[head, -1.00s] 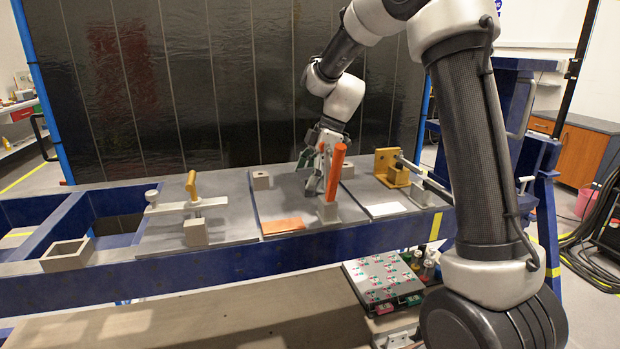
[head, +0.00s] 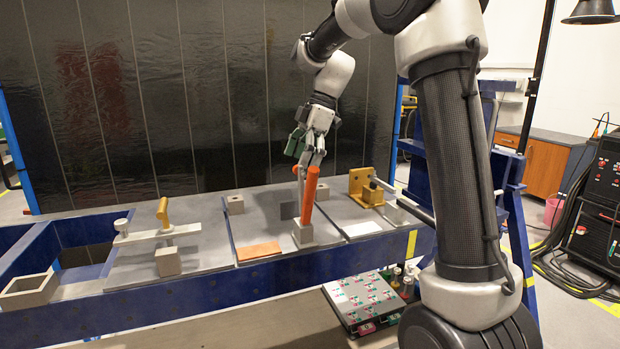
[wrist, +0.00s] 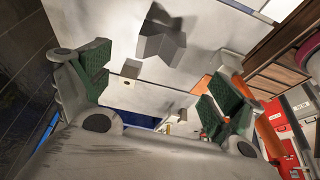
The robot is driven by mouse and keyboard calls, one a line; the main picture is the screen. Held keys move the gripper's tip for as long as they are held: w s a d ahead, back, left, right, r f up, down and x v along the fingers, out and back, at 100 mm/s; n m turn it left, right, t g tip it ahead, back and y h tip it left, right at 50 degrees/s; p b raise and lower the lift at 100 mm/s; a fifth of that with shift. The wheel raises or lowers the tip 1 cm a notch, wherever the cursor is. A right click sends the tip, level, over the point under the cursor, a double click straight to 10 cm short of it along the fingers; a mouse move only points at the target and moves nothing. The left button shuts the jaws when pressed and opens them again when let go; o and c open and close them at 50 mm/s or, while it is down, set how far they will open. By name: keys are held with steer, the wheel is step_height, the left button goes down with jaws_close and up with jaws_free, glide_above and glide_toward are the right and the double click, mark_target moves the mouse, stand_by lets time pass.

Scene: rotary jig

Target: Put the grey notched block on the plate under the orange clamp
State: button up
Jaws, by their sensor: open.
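The grey notched block (wrist: 160,42) shows in the wrist view, ahead of my open fingers and apart from them. In the head view it seems to be the dark grey square (head: 288,210) on the metal plate (head: 262,224), left of the orange clamp. The orange clamp (head: 309,194) stands tilted on a grey base block; part of its orange shows behind the right finger in the wrist view (wrist: 207,84). My gripper (head: 304,156) is open and empty above the plate, close behind the clamp's top. Its green-padded fingers are spread in the wrist view (wrist: 155,85).
A yellow-handled clamp (head: 163,211) stands on the left plate and an amber clamp (head: 362,184) on the right. Small grey blocks (head: 235,204) sit at the back. An orange-brown pad (head: 259,250) lies at the front. An open grey box (head: 30,289) is far left.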

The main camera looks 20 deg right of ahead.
steer(key=s+d+r+m+t+h, duration=0.1)
steer(key=s+d+r+m, duration=0.2)
steer(key=s, duration=0.5)
steer(key=s+d+m+t+h, duration=0.1)
steer(key=s+d+m, duration=0.2)
steer(key=s+m, duration=0.4)
steer(key=s+d+f+m+t+h, duration=0.1)
steer(key=s+d+f+m, duration=0.1)
steer(key=s, duration=0.6)
steer(key=s+d+f+m+t+h, duration=0.1)
steer(key=s+d+f+m, duration=0.1)
steer(key=s+m, duration=0.4)
steer(key=shift+s+d+f, duration=0.2)
steer(key=shift+s+f, duration=0.7)
steer(key=shift+s, duration=0.1)
steer(key=shift+s, duration=0.1)
